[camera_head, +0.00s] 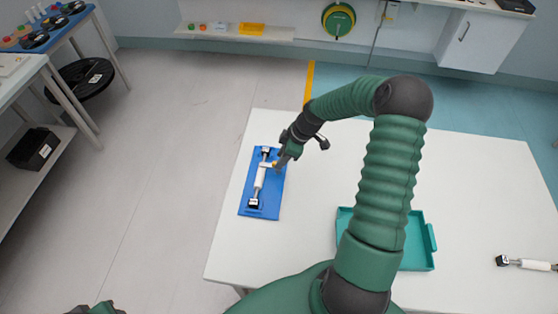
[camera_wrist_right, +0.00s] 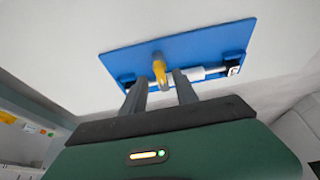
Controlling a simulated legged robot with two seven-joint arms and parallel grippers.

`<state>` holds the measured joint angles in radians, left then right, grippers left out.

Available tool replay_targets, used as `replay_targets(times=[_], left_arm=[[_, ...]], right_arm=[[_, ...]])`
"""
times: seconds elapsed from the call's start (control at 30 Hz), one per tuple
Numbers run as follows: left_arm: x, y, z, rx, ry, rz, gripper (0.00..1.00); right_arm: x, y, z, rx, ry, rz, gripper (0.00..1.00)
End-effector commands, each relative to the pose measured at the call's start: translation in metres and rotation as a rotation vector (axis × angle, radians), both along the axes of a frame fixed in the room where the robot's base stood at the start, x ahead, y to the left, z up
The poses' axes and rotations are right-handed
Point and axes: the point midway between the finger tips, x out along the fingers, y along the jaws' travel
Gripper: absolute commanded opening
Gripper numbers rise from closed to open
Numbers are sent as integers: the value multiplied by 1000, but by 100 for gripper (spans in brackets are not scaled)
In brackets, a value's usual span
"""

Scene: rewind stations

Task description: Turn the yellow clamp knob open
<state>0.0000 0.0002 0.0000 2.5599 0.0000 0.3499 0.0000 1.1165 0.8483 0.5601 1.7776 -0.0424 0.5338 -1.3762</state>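The yellow clamp knob (camera_wrist_right: 159,71) is on a blue base plate (camera_head: 262,212) that lies on the white table. A white roller (camera_head: 260,178) with metal shaft ends lies along the plate between two black holders. In the head view the knob (camera_head: 275,164) is a small yellow spot partly hidden by my right gripper (camera_head: 281,163). In the wrist view the right gripper (camera_wrist_right: 160,84) has its fingers apart, with the knob between or just beyond their tips. I cannot tell whether they touch it. A dark green piece of my left arm shows at the lower left edge; its fingers cannot be made out.
A teal tray (camera_head: 417,262) stands on the table, partly hidden behind my right arm. Another roller with a black end (camera_head: 530,264) lies at the table's right. The white table (camera_head: 480,180) is otherwise clear. A shelf with a black box (camera_head: 35,148) stands at the left.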

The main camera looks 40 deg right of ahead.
Motion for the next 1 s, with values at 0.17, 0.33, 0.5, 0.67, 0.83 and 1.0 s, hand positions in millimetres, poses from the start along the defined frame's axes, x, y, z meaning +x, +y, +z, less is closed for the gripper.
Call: replay_targets(times=[0.17, 0.33, 0.5, 0.67, 0.83, 1.0], left_arm=[[0, 0, 0, 0, 0, 0, 36], [0, 0, 0, 0, 0, 0, 36], [0, 0, 0, 0, 0, 0, 36], [0, 0, 0, 0, 0, 0, 36], [0, 0, 0, 0, 0, 0, 36], [0, 0, 0, 0, 0, 0, 36]], right_arm=[[7, 5, -19, -1, -1, -1, 35], [8, 5, -21, -2, 0, -1, 35], [7, 5, -21, -2, 0, -1, 28], [7, 5, -21, -2, 0, -1, 7], [7, 5, -21, -3, -1, -1, 0], [8, 4, -21, -3, -1, -2, 0]])
